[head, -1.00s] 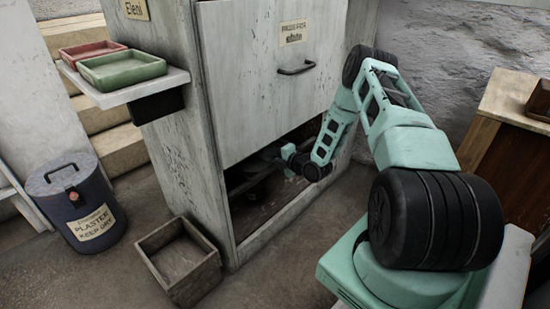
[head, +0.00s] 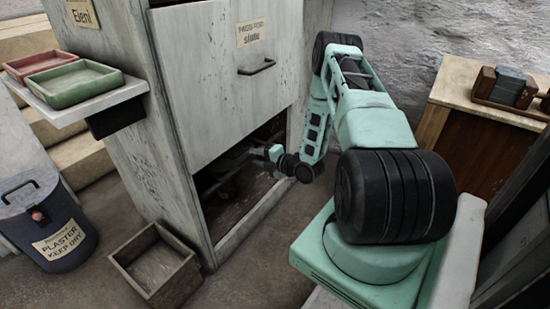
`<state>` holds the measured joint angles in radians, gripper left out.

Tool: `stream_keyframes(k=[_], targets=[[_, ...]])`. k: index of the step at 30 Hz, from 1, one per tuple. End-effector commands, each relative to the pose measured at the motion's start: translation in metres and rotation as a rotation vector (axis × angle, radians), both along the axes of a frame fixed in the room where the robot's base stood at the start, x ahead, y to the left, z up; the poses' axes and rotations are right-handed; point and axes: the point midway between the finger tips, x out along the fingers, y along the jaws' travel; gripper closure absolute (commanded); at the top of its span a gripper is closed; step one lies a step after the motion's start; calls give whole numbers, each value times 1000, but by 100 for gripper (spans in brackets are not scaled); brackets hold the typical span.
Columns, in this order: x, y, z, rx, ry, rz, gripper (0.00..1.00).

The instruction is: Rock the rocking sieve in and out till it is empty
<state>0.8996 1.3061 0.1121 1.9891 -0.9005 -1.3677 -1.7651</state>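A tall grey wooden cabinet (head: 215,75) stands in the middle, with a panel labelled as a sieve (head: 251,32); the first word is hard to read. Below the panel is a dark opening. My gripper (head: 250,152) reaches in at the right side of this opening, at the end of my green and black arm. Dark bars or rods (head: 225,168) show inside, beside the gripper. I cannot make out the sieve itself or whether anything is in it. The fingers are too small and dark to tell if they are shut on something.
An open wooden box (head: 157,265) sits on the floor left of the opening. A plaster drum (head: 48,222) stands further left. Red (head: 40,63) and green (head: 72,84) trays rest on a side shelf. A wooden bench (head: 460,100) stands right of my arm.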

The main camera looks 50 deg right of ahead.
Motion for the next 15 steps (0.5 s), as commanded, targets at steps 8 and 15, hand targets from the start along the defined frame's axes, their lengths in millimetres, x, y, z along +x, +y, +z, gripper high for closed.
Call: stream_keyframes(k=[8,15], targets=[[-57,-4,14,2,1,-1,66],[-79,-6,17,0,1,0,66]])
